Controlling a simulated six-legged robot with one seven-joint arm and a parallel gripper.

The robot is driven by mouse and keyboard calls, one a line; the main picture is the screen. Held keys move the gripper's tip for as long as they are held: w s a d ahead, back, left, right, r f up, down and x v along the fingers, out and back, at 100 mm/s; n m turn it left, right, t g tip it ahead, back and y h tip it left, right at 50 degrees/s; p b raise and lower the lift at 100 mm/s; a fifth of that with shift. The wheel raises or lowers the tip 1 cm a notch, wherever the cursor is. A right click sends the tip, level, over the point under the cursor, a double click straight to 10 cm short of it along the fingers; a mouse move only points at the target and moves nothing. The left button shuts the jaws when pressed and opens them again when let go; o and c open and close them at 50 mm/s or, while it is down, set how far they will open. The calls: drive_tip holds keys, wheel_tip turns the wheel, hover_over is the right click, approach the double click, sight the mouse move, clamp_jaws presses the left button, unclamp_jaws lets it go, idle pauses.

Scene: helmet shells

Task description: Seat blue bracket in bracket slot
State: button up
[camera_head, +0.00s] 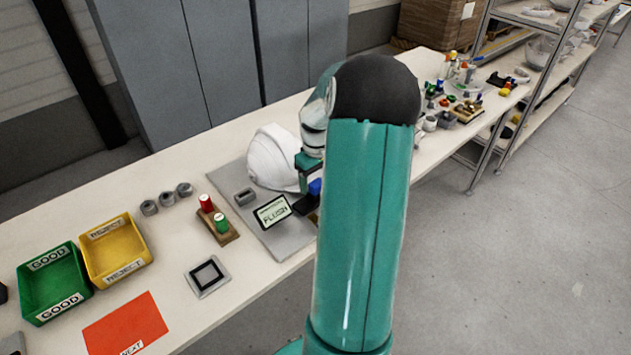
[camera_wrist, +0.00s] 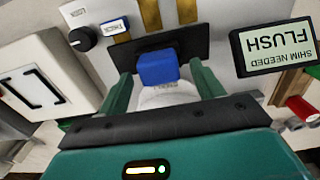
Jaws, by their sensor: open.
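The blue bracket (camera_wrist: 158,69) is a small block in front of a dark plate (camera_wrist: 190,38) in the wrist view. It also shows as a small patch of blue (camera_head: 315,187) beside my arm in the head view. My gripper (camera_wrist: 161,76) is open, its two teal fingers standing on either side of the bracket with gaps visible. A white rounded surface (camera_wrist: 168,96) lies between the fingers, below the bracket in the picture. The bracket slot cannot be made out clearly. A white helmet shell (camera_head: 270,157) stands on the grey board (camera_head: 285,243).
A display (camera_wrist: 276,48) reads "SHIM NEEDED" and "FLUSH". A dark knob (camera_wrist: 82,39) is at upper left. Green (camera_head: 52,283) and yellow (camera_head: 116,250) bins, an orange sheet (camera_head: 126,322) and a black-framed plate (camera_head: 208,276) lie left on the bench. My arm hides part of the workspace.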

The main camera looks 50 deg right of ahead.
wheel_tip(320, 180, up, 13)
idle(0.3)
drive_tip(key=w+a+r+n+t+h, duration=0.1)
drive_tip(key=a+r, duration=0.3)
drive_tip(key=a, duration=0.7)
drive_tip(key=w+a+r+t+h, duration=0.15)
drive_tip(key=a+r, duration=0.25)
drive_tip(key=a, duration=0.7)
drive_tip(key=s+a+t+y, duration=0.1)
drive_tip(key=s+a, duration=0.4)
drive_tip(key=a, duration=0.4)
drive_tip(key=s+a+n+t+y, duration=0.1)
drive_tip(key=s+a, duration=0.4)
drive_tip(key=a, duration=0.5)
drive_tip(key=shift+s+a+t, duration=0.2)
drive_tip(key=shift+s+t, duration=0.15)
drive_tip(key=shift+t, duration=0.2)
